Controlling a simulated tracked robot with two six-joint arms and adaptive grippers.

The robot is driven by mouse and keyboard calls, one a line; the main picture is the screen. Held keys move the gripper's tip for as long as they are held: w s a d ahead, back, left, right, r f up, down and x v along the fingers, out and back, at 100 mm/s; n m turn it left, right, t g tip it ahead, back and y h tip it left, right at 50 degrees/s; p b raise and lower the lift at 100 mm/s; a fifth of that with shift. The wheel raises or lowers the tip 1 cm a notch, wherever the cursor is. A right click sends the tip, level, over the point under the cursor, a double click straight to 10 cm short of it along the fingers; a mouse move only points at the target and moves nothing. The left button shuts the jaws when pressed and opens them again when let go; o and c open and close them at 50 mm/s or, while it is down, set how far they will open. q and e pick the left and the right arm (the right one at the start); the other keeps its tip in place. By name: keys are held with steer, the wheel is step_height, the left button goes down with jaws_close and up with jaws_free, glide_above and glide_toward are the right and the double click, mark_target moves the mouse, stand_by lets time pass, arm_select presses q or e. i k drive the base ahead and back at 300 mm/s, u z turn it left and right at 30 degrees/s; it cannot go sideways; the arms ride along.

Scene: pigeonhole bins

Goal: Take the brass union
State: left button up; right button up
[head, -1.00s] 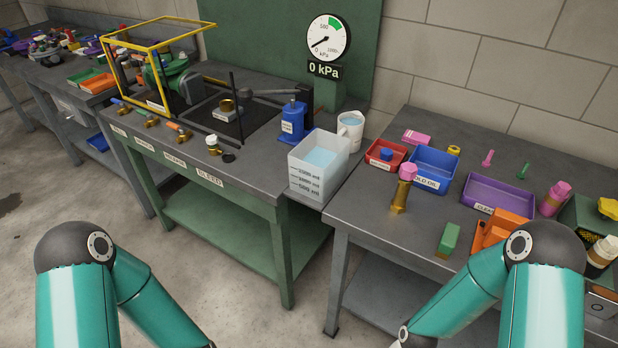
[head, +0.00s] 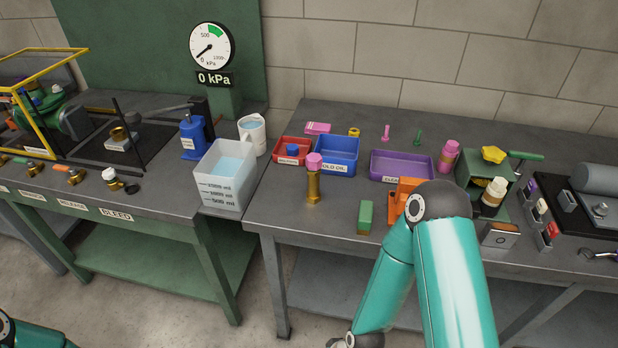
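Several brass-coloured pieces show in the head view, and I cannot tell for sure which is the brass union. An upright brass piece with a pink top (head: 313,186) stands at the front left of the right-hand bench. A small brass ring-like piece (head: 354,132) lies behind the blue bin. Another brass piece (head: 119,134) sits on a small block on the green-framed bench. Both grippers are outside the picture. Only a bit of my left arm shows at the bottom left, and my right arm rises at the lower right, hiding part of the bench front.
A red bin (head: 279,155), a blue bin (head: 351,167) labelled old oil and a purple bin (head: 372,167) stand on the bench. A green block (head: 365,217) and an orange holder (head: 397,199) are near the front. A clear water container (head: 222,191) stands left of the bench.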

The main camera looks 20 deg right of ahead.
mark_target(313, 194)
steer(key=u, duration=1.15)
steer(key=i, duration=0.15)
steer(key=z, duration=2.9)
steer(key=k, duration=1.15)
steer(key=u, duration=1.15)
steer(key=i, duration=1)
